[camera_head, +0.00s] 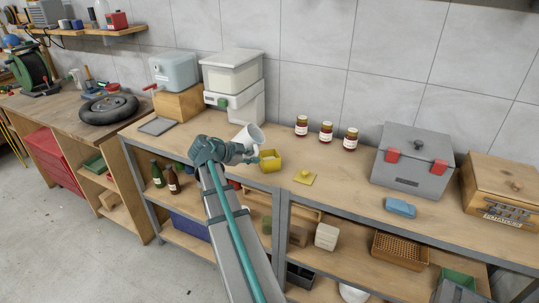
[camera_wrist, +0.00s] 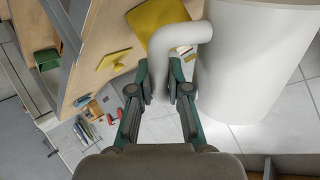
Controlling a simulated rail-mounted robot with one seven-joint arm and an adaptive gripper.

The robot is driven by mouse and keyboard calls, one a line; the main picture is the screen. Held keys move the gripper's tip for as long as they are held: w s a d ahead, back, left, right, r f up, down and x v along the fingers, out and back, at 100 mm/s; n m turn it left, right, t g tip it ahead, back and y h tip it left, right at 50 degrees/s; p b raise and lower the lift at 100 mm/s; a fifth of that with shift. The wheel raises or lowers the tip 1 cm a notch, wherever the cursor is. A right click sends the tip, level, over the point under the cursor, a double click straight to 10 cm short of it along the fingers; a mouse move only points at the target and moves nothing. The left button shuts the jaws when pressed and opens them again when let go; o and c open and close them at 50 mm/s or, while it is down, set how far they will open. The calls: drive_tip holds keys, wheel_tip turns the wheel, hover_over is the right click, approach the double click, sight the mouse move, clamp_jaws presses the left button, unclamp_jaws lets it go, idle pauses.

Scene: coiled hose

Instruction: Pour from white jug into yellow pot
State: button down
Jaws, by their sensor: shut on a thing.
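The white jug (camera_head: 249,136) is held above the workbench, tilted in the head view. It fills the right of the wrist view (camera_wrist: 245,70). My gripper (camera_head: 243,153) is shut on the jug's curved handle, which shows between the fingers in the wrist view (camera_wrist: 180,38). The yellow pot (camera_head: 270,163) stands on the bench just below and right of the jug in the head view. Part of it shows behind the handle in the wrist view (camera_wrist: 152,16). I cannot see inside the jug or whether anything flows from it.
A yellow lid with a knob (camera_head: 304,179) lies on the bench right of the pot. Several jars (camera_head: 326,132) stand behind, near the wall. A grey toolbox (camera_head: 412,165), blue sponge (camera_head: 400,207) and wooden box (camera_head: 500,185) are farther right. White container (camera_head: 232,75) stands at back left.

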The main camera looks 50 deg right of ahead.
drive_tip(key=shift+w+r+m+t+y+p, duration=0.15)
drive_tip(key=shift+m+t+y+p, duration=0.35)
drive_tip(key=shift+p, duration=0.7)
idle(1.1)
drive_tip(key=shift+w+f+t+p, duration=0.1)
drive_tip(key=shift+f+t+p, duration=0.35)
drive_tip(key=shift+t+p, duration=0.2)
idle(1.9)
